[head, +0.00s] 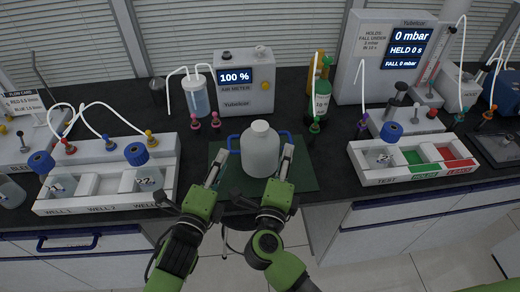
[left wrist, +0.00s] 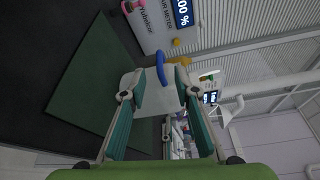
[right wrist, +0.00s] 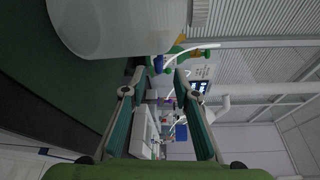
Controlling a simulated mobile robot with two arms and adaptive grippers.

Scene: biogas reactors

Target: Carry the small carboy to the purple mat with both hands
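The small carboy (head: 260,150) is a white bottle with a white cap and blue side handles. It stands upright on a dark green mat (head: 301,178). My left gripper (head: 219,164) is open at the carboy's left; in the left wrist view, the left blue handle (left wrist: 161,69) and white body (left wrist: 158,98) appear beyond its fingertips. My right gripper (head: 284,162) is open at the carboy's right. In the right wrist view, the body (right wrist: 110,25) fills the top and the right handle (right wrist: 158,64) shows ahead of the fingertips. I see no purple mat.
An air meter (head: 245,82) stands behind the carboy, with a clear bottle (head: 196,97) to its left. A well tray (head: 105,201) is left, and a compartment tray (head: 412,171) is right. The black bench's front edge is close.

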